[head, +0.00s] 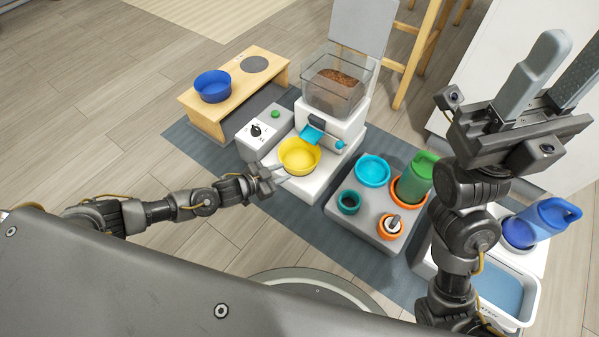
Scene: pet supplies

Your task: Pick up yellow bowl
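The yellow bowl (299,157) stands upright on the white base of the food dispenser, below its blue spout (312,134). My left gripper (279,173) is at the bowl's lower left side, low and close to its wall. Its two fingers look apart, with nothing seen between them; I cannot tell whether they touch the bowl. My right gripper (553,82) is raised at the upper right, far from the bowl, with its fingers apart and empty.
The dispenser's clear hopper (336,92) holds brown food behind the bowl. A control box (258,132) stands to the left. A blue bowl (213,86) sits on a wooden stand. A grey tray (362,214) with several cups is to the right. A blue jug (544,219) stands farther right.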

